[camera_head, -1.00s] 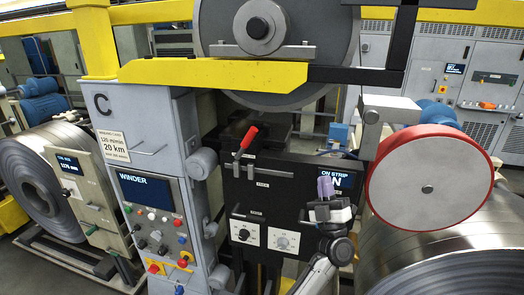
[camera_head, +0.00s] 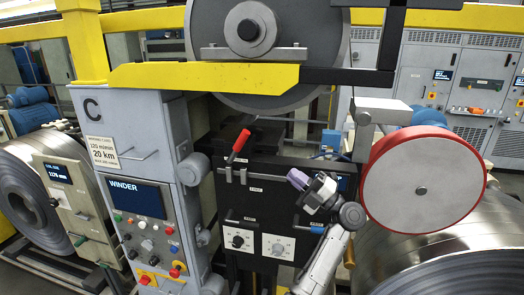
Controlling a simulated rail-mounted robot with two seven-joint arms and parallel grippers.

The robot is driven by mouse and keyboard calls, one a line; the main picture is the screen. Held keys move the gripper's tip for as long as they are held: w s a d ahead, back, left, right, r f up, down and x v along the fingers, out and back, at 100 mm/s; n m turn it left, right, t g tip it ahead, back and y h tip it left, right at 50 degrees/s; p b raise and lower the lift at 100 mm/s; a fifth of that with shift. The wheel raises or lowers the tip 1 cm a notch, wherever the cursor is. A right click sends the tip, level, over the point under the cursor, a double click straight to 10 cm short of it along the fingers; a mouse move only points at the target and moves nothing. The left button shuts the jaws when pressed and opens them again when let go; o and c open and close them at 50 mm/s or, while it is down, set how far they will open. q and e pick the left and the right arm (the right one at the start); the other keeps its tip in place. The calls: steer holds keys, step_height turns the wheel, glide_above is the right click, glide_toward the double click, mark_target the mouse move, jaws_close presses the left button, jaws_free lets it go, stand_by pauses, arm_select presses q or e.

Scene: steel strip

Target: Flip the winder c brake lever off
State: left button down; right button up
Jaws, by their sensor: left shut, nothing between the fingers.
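The brake lever (camera_head: 238,146) has a red handle and stands tilted up to the right on the upper left of a black panel (camera_head: 262,205). The panel belongs to the machine beside the grey cabinet marked C (camera_head: 120,110). My left gripper (camera_head: 298,179) has purple fingertips. It is shut and empty, pointing up and left in front of the panel's right part. It is apart from the lever, to its right and a little lower. Its arm covers part of the blue display (camera_head: 346,184). My right gripper is not in view.
A large red-rimmed roller (camera_head: 420,185) stands close to the right of my arm, above a steel coil (camera_head: 450,255). A yellow beam (camera_head: 200,76) crosses above the lever. A WINDER screen (camera_head: 138,198) is at left.

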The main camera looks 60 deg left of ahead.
arm_select(q)
steer(key=p, duration=0.6)
glide_toward(247, 136)
steer(key=a+f+x, duration=0.1)
steer(key=x, duration=0.4)
steer(key=shift+x, duration=1)
steer(key=shift+r, duration=0.15)
steer(key=s+a+r+h, duration=0.1)
steer(key=r+n+t+h, duration=0.1)
steer(key=h, duration=0.1)
steer(key=shift+s+a+r+h, duration=0.1)
steer(key=shift+s+a+h, duration=0.2)
steer(key=shift+s+a, duration=0.1)
steer(key=s+a+t+h, duration=0.1)
steer(key=a+r+n+t+h, duration=0.1)
steer(key=h, duration=0.1)
steer(key=shift+s, duration=0.4)
steer(key=shift+s+a+r+t+h+b, duration=0.1)
steer(key=shift+s+a+t+h+b, duration=0.35)
steer(key=shift+a+t+h, duration=0.2)
steer(key=shift+s+a+t+h+b, duration=0.35)
steer(key=shift+s+a+t+h, duration=0.1)
steer(key=shift+s+a+h, duration=0.25)
steer(key=shift+s+a+b, duration=0.25)
steer(key=shift+b, duration=0.05)
steer(key=shift+s+a, duration=0.1)
